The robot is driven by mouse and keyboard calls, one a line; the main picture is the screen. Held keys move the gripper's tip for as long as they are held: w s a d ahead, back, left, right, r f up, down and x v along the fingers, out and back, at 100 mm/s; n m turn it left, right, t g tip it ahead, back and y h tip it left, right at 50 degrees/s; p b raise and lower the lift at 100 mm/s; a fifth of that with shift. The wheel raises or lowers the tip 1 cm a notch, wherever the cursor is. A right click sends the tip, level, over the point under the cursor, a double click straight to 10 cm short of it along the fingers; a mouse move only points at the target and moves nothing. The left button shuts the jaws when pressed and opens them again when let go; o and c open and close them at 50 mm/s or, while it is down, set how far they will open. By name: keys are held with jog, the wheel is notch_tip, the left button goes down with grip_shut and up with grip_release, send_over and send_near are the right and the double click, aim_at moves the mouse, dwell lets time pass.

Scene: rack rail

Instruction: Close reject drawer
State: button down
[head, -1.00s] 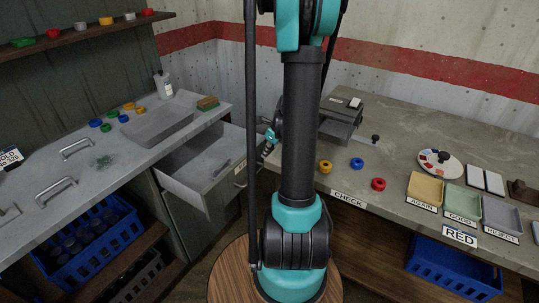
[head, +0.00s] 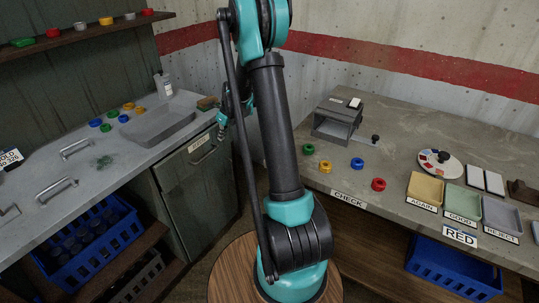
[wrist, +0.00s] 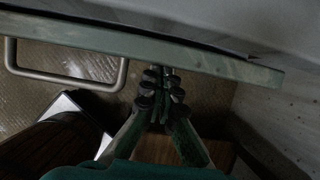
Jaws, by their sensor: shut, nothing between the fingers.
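The reject drawer (head: 190,165) is in the left bench's cabinet, under the counter's right end. Its green front, with a label and a metal handle (head: 203,155), looks flush with the cabinet in the head view, and none of its inside shows. My gripper (head: 222,118) is at the counter's right end, above the drawer front and partly hidden by my arm. In the wrist view my gripper (wrist: 164,85) is shut and empty, its tips at a long green edge (wrist: 130,42). The handle also shows there at left (wrist: 66,75). Whether the tips touch the edge is unclear.
A grey tray (head: 158,125) and coloured rings lie on the left counter (head: 85,165). The right workbench (head: 400,130) carries a grey box device (head: 337,118), loose rings and sorting trays (head: 462,201). Floor shows between the benches.

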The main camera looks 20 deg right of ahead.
aim_at(218, 129)
jog(key=shift+w+a, duration=0.8)
jog(key=shift+w, duration=0.35)
jog(key=shift+a+r, duration=0.1)
jog(key=shift+w, duration=0.1)
